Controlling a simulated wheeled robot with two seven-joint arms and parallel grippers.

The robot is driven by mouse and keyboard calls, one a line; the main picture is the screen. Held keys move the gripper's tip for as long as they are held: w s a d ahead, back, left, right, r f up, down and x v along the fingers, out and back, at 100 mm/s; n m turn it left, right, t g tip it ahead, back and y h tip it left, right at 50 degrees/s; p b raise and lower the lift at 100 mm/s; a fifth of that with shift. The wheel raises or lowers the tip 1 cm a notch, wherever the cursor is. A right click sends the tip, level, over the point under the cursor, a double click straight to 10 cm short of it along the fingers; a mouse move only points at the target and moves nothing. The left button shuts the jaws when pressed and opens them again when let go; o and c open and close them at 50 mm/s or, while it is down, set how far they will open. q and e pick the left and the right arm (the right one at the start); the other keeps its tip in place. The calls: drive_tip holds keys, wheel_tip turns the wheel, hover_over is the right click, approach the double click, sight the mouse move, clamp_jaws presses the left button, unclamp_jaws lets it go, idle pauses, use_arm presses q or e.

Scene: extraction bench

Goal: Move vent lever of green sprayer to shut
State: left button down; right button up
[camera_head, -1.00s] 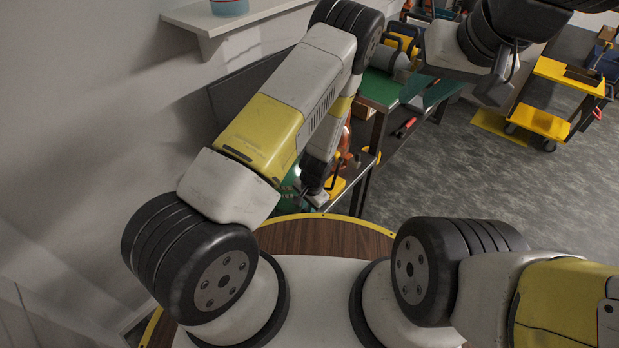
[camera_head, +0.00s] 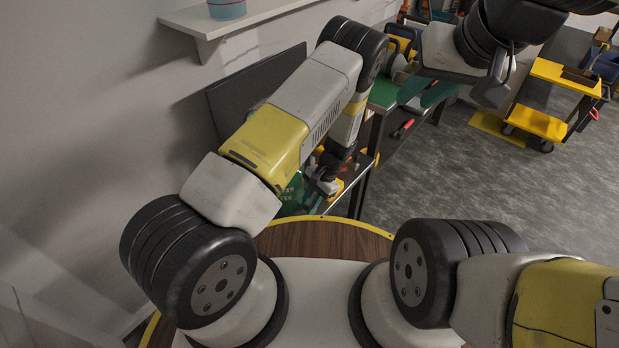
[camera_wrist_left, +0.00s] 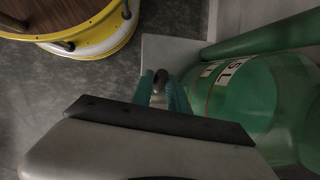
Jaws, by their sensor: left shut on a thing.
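The knob looks like the vent lever's end; the rest of the lever is hidden. In the head view my left gripper (camera_head: 325,184) is small and partly hidden. My right gripper (camera_head: 423,97) is at the upper right, its teal fingers apart and empty.
A dark metal bench (camera_head: 362,190) with a lower shelf stands beyond my left arm, near the wall. A yellow cart (camera_head: 540,122) is on the open grey floor at right. A wall shelf (camera_head: 245,22) holds a small tub (camera_head: 227,9).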

use_arm(q)
drive_tip(key=shift+w+d+r+g+y, duration=0.1)
drive_tip(key=shift+w+d+g+y, duration=0.25)
drive_tip(key=shift+w+g+y, duration=0.35)
drive_tip(key=shift+s+g, duration=0.2)
drive_tip(key=shift+g, duration=0.1)
drive_tip(key=c, duration=1.6)
unclamp_jaws()
drive_tip(key=shift+o, duration=0.2)
drive_tip(key=v, duration=0.8)
